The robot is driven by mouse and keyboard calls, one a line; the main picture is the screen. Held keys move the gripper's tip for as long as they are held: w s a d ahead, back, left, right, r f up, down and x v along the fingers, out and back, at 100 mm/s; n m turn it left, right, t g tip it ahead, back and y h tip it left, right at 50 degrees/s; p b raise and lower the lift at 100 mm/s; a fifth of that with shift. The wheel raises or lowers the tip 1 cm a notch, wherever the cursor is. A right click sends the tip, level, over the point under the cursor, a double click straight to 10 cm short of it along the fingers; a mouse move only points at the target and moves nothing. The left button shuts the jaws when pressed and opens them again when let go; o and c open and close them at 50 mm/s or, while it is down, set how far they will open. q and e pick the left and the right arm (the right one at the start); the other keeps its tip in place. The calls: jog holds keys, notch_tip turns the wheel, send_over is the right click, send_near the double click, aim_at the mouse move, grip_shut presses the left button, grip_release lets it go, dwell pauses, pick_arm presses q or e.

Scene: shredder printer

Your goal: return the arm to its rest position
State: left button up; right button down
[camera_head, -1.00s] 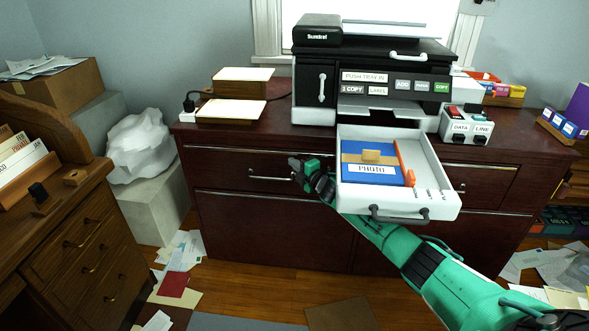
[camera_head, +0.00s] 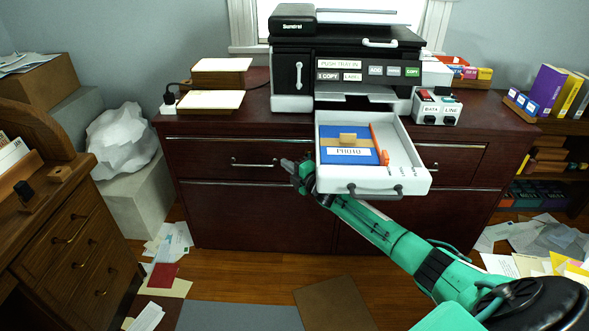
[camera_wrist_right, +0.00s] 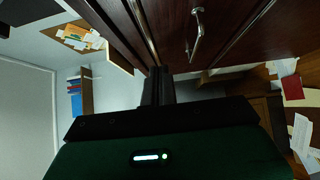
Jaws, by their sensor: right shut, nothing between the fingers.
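My right arm (camera_head: 385,232) is green and black and comes in from the lower right in the head view. It reaches under the pulled-out printer tray. My right gripper (camera_head: 290,168) is at the tray's lower left, in front of the dark red cabinet, near a drawer handle (camera_head: 254,164). It is shut with nothing in it. In the right wrist view the dark fingers (camera_wrist_right: 157,82) show together, with a cabinet handle (camera_wrist_right: 195,34) beyond them. My left gripper is not in view.
The white tray (camera_head: 412,181) sticks out from the printer (camera_head: 345,55) above my right forearm. It holds a blue photo pack (camera_head: 345,133) and an orange guide (camera_head: 379,145). A wooden desk (camera_head: 75,235) stands at left. Papers (camera_head: 170,245) lie on the floor.

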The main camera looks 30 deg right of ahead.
jog(key=shift+s+d+f, duration=0.1)
jog(key=shift+s+d, duration=0.1)
jog(key=shift+s, duration=0.6)
jog(key=shift+s+d, duration=0.2)
jog(key=shift+s, duration=0.55)
